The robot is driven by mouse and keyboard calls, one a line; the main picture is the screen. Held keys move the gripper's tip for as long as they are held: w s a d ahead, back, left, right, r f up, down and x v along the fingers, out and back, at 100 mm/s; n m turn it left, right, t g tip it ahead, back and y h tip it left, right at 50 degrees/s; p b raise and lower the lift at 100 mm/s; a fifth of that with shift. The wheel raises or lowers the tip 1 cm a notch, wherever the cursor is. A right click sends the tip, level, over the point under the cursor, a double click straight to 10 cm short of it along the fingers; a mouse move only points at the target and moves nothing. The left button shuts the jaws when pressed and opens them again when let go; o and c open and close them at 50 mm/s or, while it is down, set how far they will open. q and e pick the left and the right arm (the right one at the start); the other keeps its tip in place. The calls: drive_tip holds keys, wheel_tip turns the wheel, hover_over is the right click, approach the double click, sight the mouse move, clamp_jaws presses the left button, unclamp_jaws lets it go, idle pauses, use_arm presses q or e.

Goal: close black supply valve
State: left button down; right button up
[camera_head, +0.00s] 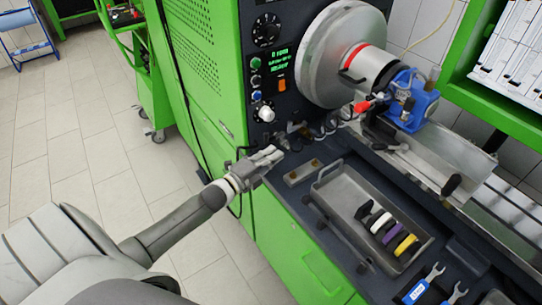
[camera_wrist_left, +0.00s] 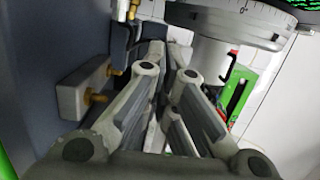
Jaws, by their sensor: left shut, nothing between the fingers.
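My left gripper (camera_head: 275,153) reaches in from the left, its fingers shut and empty, just below the control panel and by the left end of the bench. It also shows in the left wrist view (camera_wrist_left: 168,52), its two fingers pointing away from the camera. Small dark fittings (camera_head: 298,130) sit just beyond the fingertips at the panel's foot. A dark upright part (camera_wrist_left: 122,42) with brass pieces stands left of the fingers in the wrist view. I cannot tell for sure whether it is the black supply valve, or whether the fingers touch it. My right gripper is not in view.
A grey block (camera_head: 302,173) with brass fittings lies near the gripper. A metal tray (camera_head: 335,205) holds several coloured handles. A large metal disc (camera_head: 325,60) and a blue pump (camera_head: 412,100) stand behind. Blue wrenches (camera_head: 420,288) lie at the front right.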

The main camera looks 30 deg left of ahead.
use_arm(q)
drive_tip(key=a+b+v, duration=0.1)
drive_tip(key=v, duration=0.8)
drive_tip(key=shift+s+b, duration=0.2)
drive_tip(key=shift+b, duration=0.2)
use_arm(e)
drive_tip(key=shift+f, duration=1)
use_arm(q)
drive_tip(key=shift+a+f, duration=0.1)
